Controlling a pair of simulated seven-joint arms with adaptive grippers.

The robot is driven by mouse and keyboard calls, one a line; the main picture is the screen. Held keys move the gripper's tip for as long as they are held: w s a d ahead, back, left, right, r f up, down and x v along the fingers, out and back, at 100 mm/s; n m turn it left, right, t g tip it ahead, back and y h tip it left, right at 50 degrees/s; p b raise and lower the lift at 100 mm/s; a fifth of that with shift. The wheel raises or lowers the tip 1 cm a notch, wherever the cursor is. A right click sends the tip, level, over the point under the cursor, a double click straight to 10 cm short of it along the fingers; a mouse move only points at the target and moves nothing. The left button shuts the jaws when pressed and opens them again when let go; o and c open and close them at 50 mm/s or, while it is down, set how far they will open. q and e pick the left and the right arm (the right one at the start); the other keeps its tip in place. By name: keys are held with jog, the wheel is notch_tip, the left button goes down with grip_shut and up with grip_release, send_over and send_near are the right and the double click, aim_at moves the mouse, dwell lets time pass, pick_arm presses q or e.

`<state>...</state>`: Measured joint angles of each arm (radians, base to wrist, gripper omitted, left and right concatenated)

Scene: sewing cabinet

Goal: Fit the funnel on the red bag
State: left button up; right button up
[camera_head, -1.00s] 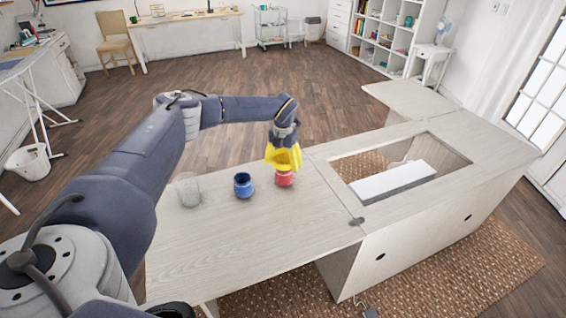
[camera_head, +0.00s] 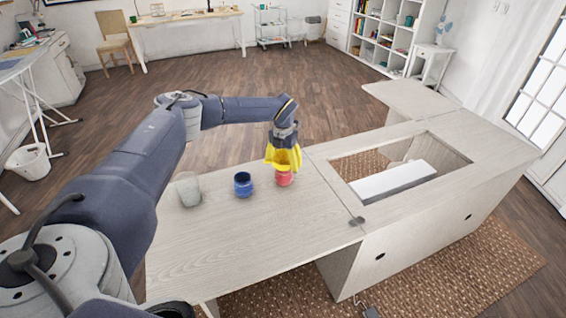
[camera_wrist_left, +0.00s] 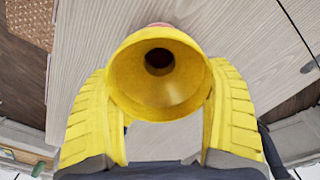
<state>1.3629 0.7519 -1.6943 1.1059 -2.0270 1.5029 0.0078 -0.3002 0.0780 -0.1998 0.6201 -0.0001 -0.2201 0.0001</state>
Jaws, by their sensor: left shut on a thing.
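My left gripper (camera_head: 284,160), with yellow fingers, points down over the table, directly above the red bag (camera_head: 284,180). It is shut on a yellow funnel (camera_wrist_left: 160,92), whose wide mouth faces the left wrist camera, with a dark hole at its centre. In the head view the funnel blends with the yellow fingers. Only a thin reddish edge of the bag shows past the funnel rim in the left wrist view (camera_wrist_left: 158,25). Whether the funnel's lower end touches or sits in the bag is hidden. My right gripper is not in view.
A blue bag (camera_head: 243,185) and a light grey bag (camera_head: 187,190) stand left of the red one on the pale wooden tabletop (camera_head: 230,245). To the right is a cabinet opening with a white block (camera_head: 393,181) in it. The front tabletop is clear.

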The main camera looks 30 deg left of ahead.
pick_arm(q)
jog(key=o, duration=0.9)
jog(key=shift+f, duration=0.1)
jog(key=shift+c, duration=0.2)
